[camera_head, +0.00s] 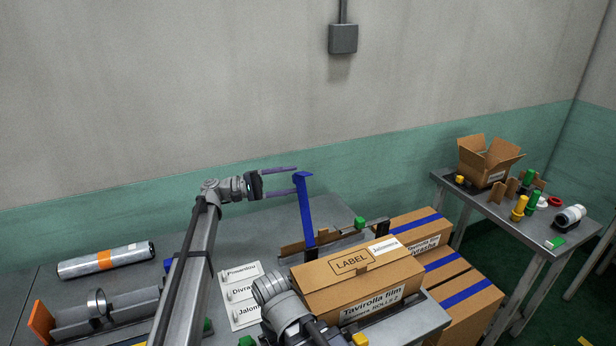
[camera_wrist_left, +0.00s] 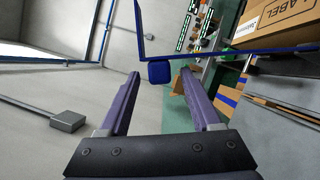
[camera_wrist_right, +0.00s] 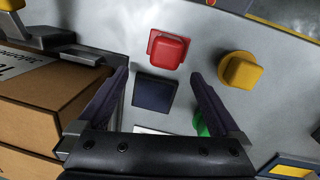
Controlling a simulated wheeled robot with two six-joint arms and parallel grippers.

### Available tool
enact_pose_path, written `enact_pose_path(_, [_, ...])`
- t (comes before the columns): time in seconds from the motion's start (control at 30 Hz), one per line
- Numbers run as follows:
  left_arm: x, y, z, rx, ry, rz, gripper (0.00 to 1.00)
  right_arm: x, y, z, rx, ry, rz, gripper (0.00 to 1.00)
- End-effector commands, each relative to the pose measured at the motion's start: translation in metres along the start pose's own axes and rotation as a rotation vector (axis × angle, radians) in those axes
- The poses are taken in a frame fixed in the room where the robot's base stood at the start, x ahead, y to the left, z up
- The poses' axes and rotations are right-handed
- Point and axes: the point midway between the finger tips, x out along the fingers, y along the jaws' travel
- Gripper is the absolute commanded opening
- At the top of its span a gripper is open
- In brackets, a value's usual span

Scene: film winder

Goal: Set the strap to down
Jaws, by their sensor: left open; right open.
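The blue strap (camera_head: 307,220) stands upright at the left end of the cardboard film box (camera_head: 352,275), with a short bent tip at its top. It also shows in the left wrist view (camera_wrist_left: 230,52) as a long thin blue bar with a bent end. My left gripper (camera_head: 294,179) is open, its fingers pointing right at the top of the strap; I cannot tell whether they touch it. In the left wrist view nothing is clearly held between the fingers. My right gripper (camera_wrist_right: 160,75) is open and empty above a panel with a red button (camera_wrist_right: 168,50) and a yellow button (camera_wrist_right: 240,70).
Label sheets (camera_head: 243,295) lie left of the box. A silver roll (camera_head: 106,260) lies at the far left of the table. Brown boxes with blue stripes (camera_head: 450,280) stand right of the film box. A side table (camera_head: 540,235) holds an open carton (camera_head: 488,165) and small parts.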

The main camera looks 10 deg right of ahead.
Motion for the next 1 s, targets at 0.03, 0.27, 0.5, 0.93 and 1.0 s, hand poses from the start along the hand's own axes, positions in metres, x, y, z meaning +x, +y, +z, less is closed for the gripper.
enact_pose_path(0.03, [0.009, 0.001, 0.001, 0.0, -0.001, -0.001, 0.65, -0.003, 0.0, 0.0, 0.0, 0.0, 0.0, 1.0])
enact_pose_path(0.27, [0.042, 0.001, 0.0, 0.0, -0.001, -0.001, 0.65, -0.007, 0.001, 0.0, 0.0, 0.0, 0.0, 1.0])
enact_pose_path(0.5, [0.056, 0.0, 0.0, 0.0, 0.001, 0.0, 0.65, -0.008, 0.001, 0.0, 0.0, 0.0, 0.0, 1.0])
enact_pose_path(0.93, [0.057, 0.0, 0.0, 0.001, 0.001, 0.0, 0.47, -0.008, 0.001, 0.0, 0.0, 0.0, 0.0, 1.0])
enact_pose_path(1.0, [0.057, 0.0, 0.0, 0.001, 0.001, 0.0, 0.39, -0.008, 0.001, 0.0, 0.0, 0.0, 0.0, 1.0])
